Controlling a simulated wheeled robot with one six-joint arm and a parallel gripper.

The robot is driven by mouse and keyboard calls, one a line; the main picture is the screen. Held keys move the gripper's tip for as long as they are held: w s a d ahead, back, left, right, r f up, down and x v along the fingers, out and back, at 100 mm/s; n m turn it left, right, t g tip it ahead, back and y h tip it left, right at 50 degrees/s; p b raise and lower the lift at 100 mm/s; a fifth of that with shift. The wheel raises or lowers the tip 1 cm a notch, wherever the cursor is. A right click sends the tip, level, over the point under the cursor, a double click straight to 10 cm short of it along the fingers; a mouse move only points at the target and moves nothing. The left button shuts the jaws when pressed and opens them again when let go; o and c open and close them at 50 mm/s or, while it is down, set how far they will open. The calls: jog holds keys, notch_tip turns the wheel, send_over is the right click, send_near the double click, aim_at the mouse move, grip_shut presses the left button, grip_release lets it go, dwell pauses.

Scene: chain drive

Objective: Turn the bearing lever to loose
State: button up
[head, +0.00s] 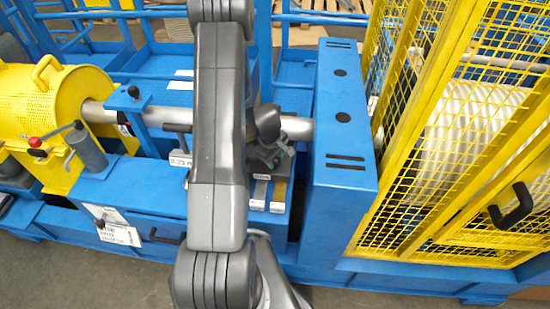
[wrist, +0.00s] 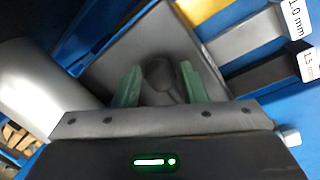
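In the wrist view, a dark grey lever with a rounded knob (wrist: 160,72) stands over a dark grey block (wrist: 115,65); I take it to be the bearing lever. No loose or tight marking is readable. My gripper (wrist: 159,86) has its two green fingertips apart, one on each side of the lever, with a visible gap to both. How deep the lever sits between them I cannot tell. In the head view my gripper (head: 277,158) is beside the steel shaft (head: 298,128), left of the blue upright housing, and my arm hides much of this area.
Shim strips labelled 1.0 mm (wrist: 245,38) and 1.5 mm (wrist: 265,72) lie close by. The blue housing (head: 345,130) and yellow cage (head: 450,130) stand to the right. A red-knobbed crank (head: 37,143) and yellow guard (head: 80,95) are at left.

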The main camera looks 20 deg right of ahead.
grip_shut()
